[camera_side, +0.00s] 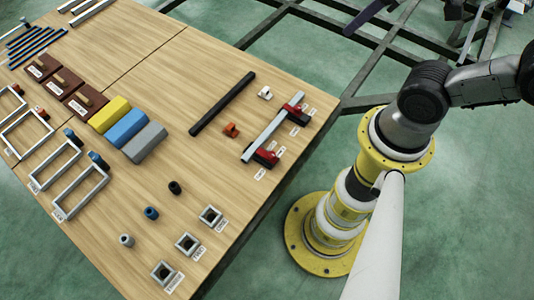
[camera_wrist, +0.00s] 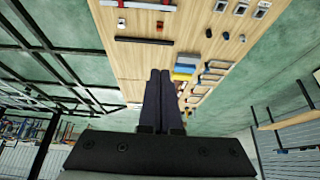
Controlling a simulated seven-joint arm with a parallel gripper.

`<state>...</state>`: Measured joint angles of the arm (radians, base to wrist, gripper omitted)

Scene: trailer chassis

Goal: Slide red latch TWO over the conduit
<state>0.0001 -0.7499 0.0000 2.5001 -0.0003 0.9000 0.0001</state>
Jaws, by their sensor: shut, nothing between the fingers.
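A grey conduit (camera_side: 270,130) lies near the table's right edge in the side view, with a red latch at each end: one at the upper end (camera_side: 295,107) and one at the lower end (camera_side: 266,156). Small labels stand beside them, but I cannot read which is TWO. I cannot tell whether either latch lies over the conduit. In the wrist view the conduit (camera_wrist: 140,5) shows at the top edge, partly cut off. My gripper (camera_wrist: 160,72) has its two dark fingers together, empty, well away from the conduit. It is outside the side view.
A black bar (camera_side: 222,104), an orange block (camera_side: 231,130) and a small white part (camera_side: 265,93) lie near the conduit. Bare wood surrounds the bar.

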